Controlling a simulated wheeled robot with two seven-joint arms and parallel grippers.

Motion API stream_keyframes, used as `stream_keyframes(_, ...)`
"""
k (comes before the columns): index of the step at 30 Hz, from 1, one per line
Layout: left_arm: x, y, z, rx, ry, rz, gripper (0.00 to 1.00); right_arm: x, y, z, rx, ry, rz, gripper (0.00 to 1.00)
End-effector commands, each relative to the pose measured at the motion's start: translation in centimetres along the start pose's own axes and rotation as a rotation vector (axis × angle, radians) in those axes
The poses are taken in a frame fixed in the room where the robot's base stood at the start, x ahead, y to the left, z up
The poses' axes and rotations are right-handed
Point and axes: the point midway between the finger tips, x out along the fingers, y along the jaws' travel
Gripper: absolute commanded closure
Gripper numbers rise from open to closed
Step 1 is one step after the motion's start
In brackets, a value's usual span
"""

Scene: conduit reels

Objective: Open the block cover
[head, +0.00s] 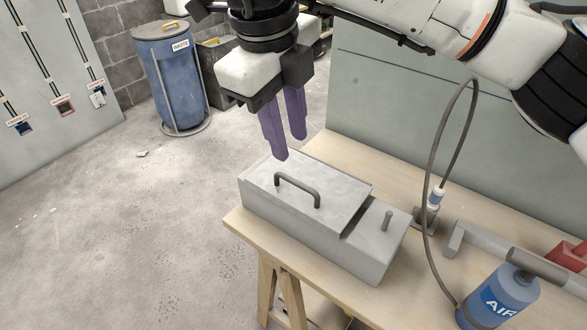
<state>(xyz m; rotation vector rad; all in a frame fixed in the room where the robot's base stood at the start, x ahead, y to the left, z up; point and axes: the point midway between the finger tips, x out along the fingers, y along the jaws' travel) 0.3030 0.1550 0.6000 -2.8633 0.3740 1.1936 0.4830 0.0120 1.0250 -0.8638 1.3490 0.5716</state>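The block (373,258) is a long grey box on the wooden table, near its front left corner. Its cover (330,191) is a flat grey plate with a dark arched handle (298,187), and it lies on the top of the block, shut as far as I can see. A short peg (387,220) stands on the block's right end, beside the cover. My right gripper (287,148) hangs above the cover's far left part, with its purple fingers pointing down. The fingers are apart, with nothing between them, and clear of the handle. My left gripper is not in view.
A blue AIR bottle (498,301) with a dark looping hose (428,183) stands on the table (405,302) at the right. A grey panel (432,125) rises behind the table. A blue waste drum (172,80) stands on the floor, back left.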

Motion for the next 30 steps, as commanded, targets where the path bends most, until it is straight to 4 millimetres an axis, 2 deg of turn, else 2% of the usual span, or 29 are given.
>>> stream_keyframes(9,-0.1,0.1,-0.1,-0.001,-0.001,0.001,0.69,5.8,0.2,-0.1,-0.002,0.002,0.007,0.73)
stream_keyframes(15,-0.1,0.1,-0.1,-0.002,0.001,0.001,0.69,8.5,0.2,0.0,-0.002,0.0,0.008,0.73)
stream_keyframes(20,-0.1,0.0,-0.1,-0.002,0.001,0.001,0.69,9.4,0.3,0.0,-0.003,-0.002,0.007,0.73)
stream_keyframes(27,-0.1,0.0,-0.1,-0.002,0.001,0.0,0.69,9.5,0.3,0.0,-0.003,-0.002,0.007,0.73)
stream_keyframes(28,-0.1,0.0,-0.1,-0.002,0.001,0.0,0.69,9.5,0.3,0.0,-0.003,-0.002,0.007,0.74)
stream_keyframes(30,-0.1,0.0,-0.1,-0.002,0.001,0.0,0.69,9.5,0.3,0.0,-0.003,-0.002,0.007,0.86)
